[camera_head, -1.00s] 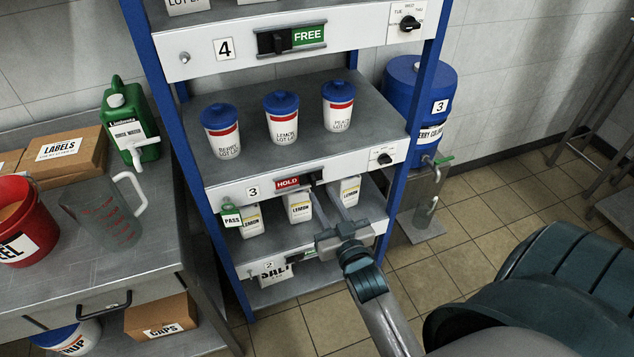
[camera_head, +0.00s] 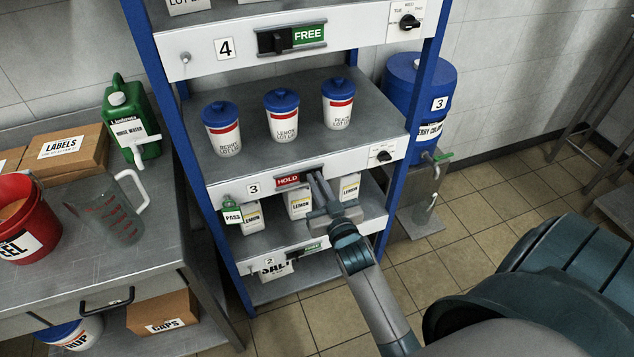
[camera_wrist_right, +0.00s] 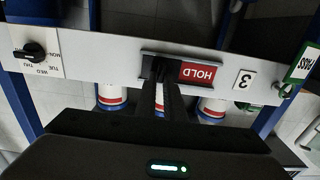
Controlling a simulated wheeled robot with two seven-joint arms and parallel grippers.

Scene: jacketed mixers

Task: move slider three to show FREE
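Slider three (camera_head: 298,180) is on the front rail of the shelf marked 3. Its window shows a red HOLD label, left of the knob in the head view. The wrist view is upside down and shows the same slider (camera_wrist_right: 182,71), with HOLD right of the dark knob. My right gripper (camera_head: 316,177) reaches up to the rail at the knob. In the wrist view its two fingers (camera_wrist_right: 161,82) stand close together with a narrow gap, closed about the knob, which they partly hide. My left gripper is not in view.
Slider four (camera_head: 291,39) above shows green FREE. Several lidded jars (camera_head: 282,118) stand on shelf three, and lemon cartons (camera_head: 299,203) below it. A green PASS tag (camera_head: 232,214) hangs left of slider three. A day dial (camera_head: 383,155) is on its right.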

